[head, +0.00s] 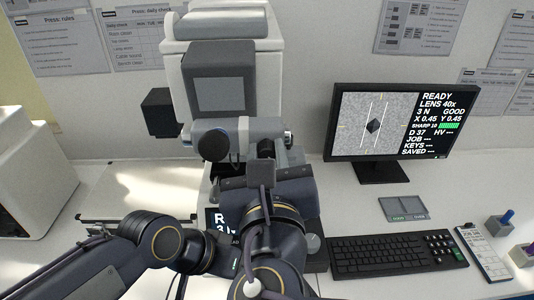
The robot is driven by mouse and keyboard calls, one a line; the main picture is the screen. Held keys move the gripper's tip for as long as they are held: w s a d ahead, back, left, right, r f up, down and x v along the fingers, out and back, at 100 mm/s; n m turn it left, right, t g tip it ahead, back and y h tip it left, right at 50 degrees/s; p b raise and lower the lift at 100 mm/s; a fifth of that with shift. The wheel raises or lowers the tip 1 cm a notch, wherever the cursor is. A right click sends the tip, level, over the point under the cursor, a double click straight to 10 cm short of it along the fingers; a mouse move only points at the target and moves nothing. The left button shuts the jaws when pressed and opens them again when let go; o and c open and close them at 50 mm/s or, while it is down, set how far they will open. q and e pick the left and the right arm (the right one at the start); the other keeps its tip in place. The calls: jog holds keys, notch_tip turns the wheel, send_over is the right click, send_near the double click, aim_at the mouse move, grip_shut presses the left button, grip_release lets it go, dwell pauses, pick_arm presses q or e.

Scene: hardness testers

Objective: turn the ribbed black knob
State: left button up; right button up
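The hardness tester (222,80) stands at the middle back, with a grey head and a horizontal grey barrel. A round black end piece (213,144) with a blue ring sits on the barrel's left end. I cannot make out ribs on it, so I cannot say it is the ribbed black knob. My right gripper (264,165) is in front of the tester, just below the barrel and right of that piece. Its wrist hides its fingertips and whatever is between them. My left arm comes in low from the left; its hand (225,258) is partly hidden behind the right arm.
A monitor (393,122) reading READY stands at the right, with a keyboard (390,255) in front. A grey pad (403,208), a clipboard card (483,252) and small blocks (500,223) lie nearby. A white machine (35,175) stands at the left. Some bench between is clear.

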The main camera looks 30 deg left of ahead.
jog(key=shift+c, duration=1)
jog(key=shift+d+f+m+b, duration=0.1)
jog(key=shift+f+m+b, duration=0.05)
jog(key=shift+m+b, duration=7.3)
jog(key=shift+n+b, duration=0.25)
jog(key=shift+b, duration=0.15)
jog(key=o, duration=1)
